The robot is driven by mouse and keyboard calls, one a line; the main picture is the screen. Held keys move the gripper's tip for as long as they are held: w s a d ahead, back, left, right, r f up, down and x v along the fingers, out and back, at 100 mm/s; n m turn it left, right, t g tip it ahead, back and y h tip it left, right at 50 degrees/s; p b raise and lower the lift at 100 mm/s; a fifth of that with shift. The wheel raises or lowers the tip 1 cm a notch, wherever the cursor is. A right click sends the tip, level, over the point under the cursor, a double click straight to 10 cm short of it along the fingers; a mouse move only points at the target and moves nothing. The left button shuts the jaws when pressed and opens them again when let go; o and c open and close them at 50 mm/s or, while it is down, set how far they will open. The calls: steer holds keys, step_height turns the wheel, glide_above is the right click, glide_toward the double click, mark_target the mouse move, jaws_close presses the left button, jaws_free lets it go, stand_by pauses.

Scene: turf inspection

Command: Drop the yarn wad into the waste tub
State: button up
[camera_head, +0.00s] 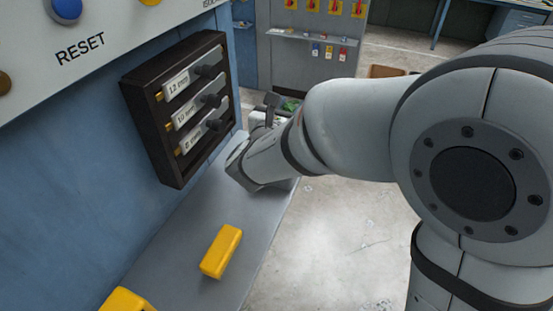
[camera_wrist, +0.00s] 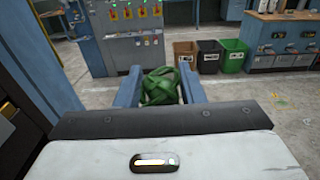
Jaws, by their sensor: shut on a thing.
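The green yarn wad (camera_wrist: 160,88) sits between the two fingers of my gripper (camera_wrist: 159,90), which is shut on it. In the head view a bit of the green wad (camera_head: 290,104) shows past my wrist, and one finger of my gripper (camera_head: 272,101) stands up beside it. The rest of the gripper is hidden behind my arm there. Three open bins stand on the floor beyond the gripper in the wrist view: a brown one (camera_wrist: 185,62), a dark grey one (camera_wrist: 208,64) and a green one (camera_wrist: 232,64). Their labels are too small to read, so I cannot tell which is the waste tub.
A grey shelf (camera_head: 245,215) below the panel carries yellow blocks (camera_head: 221,251). A dark rack (camera_head: 175,110) with labelled handles juts from the blue wall at left. A grey cabinet (camera_wrist: 125,50) stands ahead; a workbench (camera_wrist: 285,45) stands right.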

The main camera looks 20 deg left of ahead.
step_height(320, 180, down, 4)
steer(key=shift+f+b, duration=0.1)
steer(key=shift+b, duration=1)
steer(key=o, duration=1)
steer(key=shift+o, duration=0.2)
steer(key=s+b, duration=0.1)
steer(key=s, duration=0.6)
steer(key=shift+s+a+r, duration=0.2)
steer(key=shift+s, duration=0.2)
